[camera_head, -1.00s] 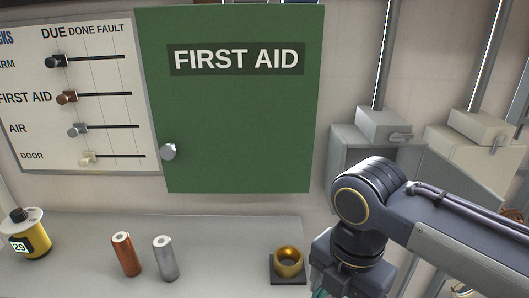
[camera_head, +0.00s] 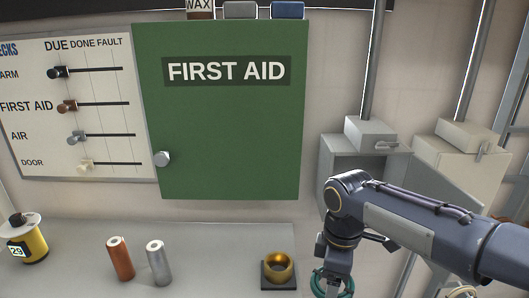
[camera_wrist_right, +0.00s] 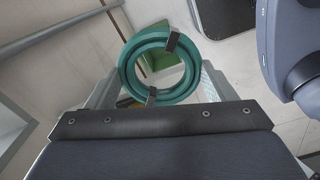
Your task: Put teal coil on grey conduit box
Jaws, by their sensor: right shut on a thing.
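The teal coil (camera_head: 319,284) hangs at the bottom edge of the head view, below my right wrist. In the right wrist view it is a round ring (camera_wrist_right: 129,76) with two dark bands. My right gripper (camera_head: 334,276) is shut on it. A grey conduit box (camera_head: 336,168) is on the wall above and behind the gripper, right of the green cabinet, with a smaller box (camera_head: 370,134) and a vertical pipe on top. My right arm hides its lower part. The coil is apart from the box. My left gripper is not in view.
A paler box (camera_head: 440,165) is right of the grey one. The counter (camera_head: 200,240) holds a brass ring on a dark base (camera_head: 278,270), copper (camera_head: 119,259) and silver (camera_head: 159,263) cylinders, and a yellow spool (camera_head: 29,242). The green FIRST AID cabinet (camera_head: 225,130) is shut.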

